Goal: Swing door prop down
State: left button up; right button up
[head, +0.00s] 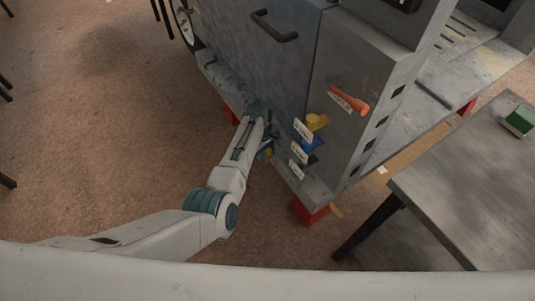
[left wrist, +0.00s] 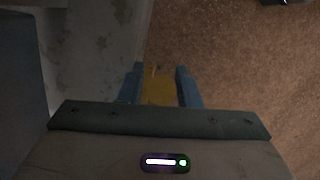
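A yellow part (left wrist: 159,90), which may be the door prop, lies between the two blue fingers of my left gripper (left wrist: 160,82) in the left wrist view. The fingers stand apart; I cannot tell whether they press on it. In the head view my left gripper (head: 267,140) is low at the foot of the grey cabinet door (head: 262,65), and a small yellow bit (head: 266,154) shows beside it. The arm hides most of this spot. The door has a dark handle (head: 274,27). My right gripper is not in view.
The cabinet's side face carries an orange-red lever (head: 349,101) and tagged yellow (head: 318,121), blue (head: 312,143) and green (head: 309,161) parts, close right of my gripper. A grey table (head: 470,180) stands at right. Brown floor (head: 110,130) at left is mostly free.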

pick_arm(q)
jog(key=r, duration=0.3)
jog(key=a+r, duration=0.1)
jog(key=r, duration=0.5)
jog(key=shift+w+a+p, duration=0.2)
jog(key=shift+w+p, duration=0.05)
jog(key=shift+p, duration=0.1)
jog(key=shift+r, duration=0.4)
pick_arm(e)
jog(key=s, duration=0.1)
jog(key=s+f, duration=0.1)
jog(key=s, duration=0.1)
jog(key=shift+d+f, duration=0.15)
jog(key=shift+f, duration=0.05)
pick_arm(q)
jog(key=shift+c, duration=0.4)
